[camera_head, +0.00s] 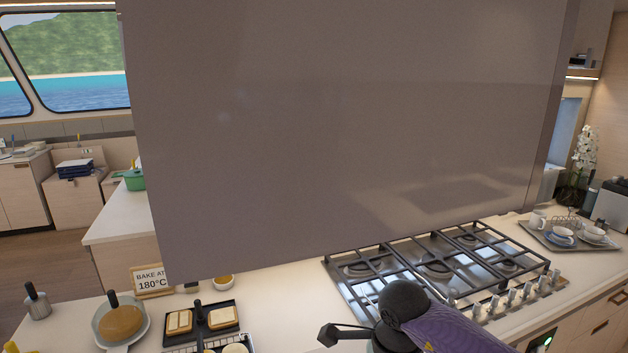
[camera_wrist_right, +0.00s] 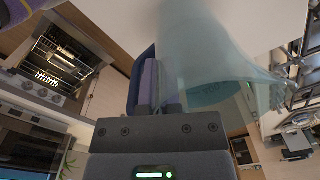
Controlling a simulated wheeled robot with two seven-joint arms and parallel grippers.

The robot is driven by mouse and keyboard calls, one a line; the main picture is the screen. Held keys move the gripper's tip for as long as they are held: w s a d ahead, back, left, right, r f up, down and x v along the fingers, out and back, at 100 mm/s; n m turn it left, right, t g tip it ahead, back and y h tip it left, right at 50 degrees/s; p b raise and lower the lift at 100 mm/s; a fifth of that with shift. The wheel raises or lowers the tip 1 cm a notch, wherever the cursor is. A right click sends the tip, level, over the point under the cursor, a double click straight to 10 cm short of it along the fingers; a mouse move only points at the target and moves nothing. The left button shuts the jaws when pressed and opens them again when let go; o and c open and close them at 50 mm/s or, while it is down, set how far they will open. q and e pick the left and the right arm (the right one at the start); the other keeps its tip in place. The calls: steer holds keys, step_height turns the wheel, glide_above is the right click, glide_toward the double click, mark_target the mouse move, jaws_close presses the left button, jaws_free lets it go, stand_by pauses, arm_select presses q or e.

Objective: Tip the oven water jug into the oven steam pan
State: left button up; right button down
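In the right wrist view a translucent pale-blue water jug (camera_wrist_right: 200,45) fills the upper middle, with a teal band and lettering low on its side. My right gripper (camera_wrist_right: 160,80) has its dark fingers close together against the jug's near side, and appears shut on it; the exact grip is partly hidden. The oven (camera_wrist_right: 62,68) shows at upper left of that view, lit inside, with a wire rack. I cannot make out the steam pan for certain. My left gripper is not in view.
A large grey panel blocks the middle of the head view. Below it are a gas hob (camera_head: 440,262), a tray of cups (camera_head: 548,243), a "BAKE AT 180°C" sign (camera_head: 152,281), a pan (camera_head: 120,323) and a black tray with bread (camera_head: 232,335). The front counter is crowded.

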steer(key=shift+r+p, duration=0.35)
steer(key=shift+r, duration=0.55)
steer(key=shift+r+p, duration=1.95)
steer(key=shift+r, duration=1)
steer(key=shift+f, duration=0.1)
